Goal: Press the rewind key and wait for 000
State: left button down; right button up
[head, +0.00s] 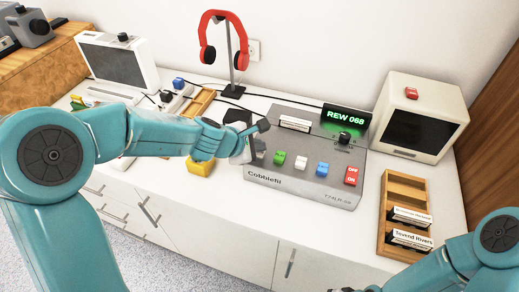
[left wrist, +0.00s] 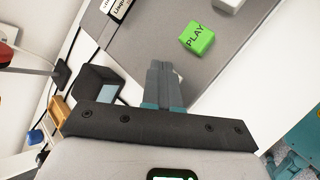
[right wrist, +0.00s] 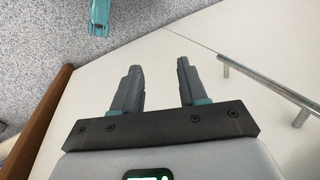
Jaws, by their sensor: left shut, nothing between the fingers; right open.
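The grey tape machine (head: 300,190) sits on the white cabinet top. Its green display (head: 345,117) reads REW 068. Green (head: 279,158), white (head: 302,158), blue (head: 322,169) and red (head: 351,176) keys show on its top. In the left wrist view the green key (left wrist: 197,38) is marked PLAY. My left gripper (head: 257,150) is shut and empty at the left end of the key row; its fingertips (left wrist: 165,67) are over the machine. No rewind key is visible; the gripper may hide it. My right gripper (right wrist: 157,80) is open and empty, low before the cabinet front.
A wooden rack (head: 392,215) with labelled cassettes stands right of the machine. A cream monitor (head: 420,115) is at the back right. Red headphones (head: 228,40) hang on a stand behind. A cabinet handle (right wrist: 265,85) is close to my right gripper.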

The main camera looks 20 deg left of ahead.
pick_arm(q)
jog(key=shift+f, duration=0.2)
jog(key=shift+r, duration=0.15)
jog(key=shift+r+p, duration=1.15)
notch_tip(320, 180, up, 5)
jog(key=p, duration=0.5)
jog(key=shift+s, duration=0.1)
dwell(0.6)
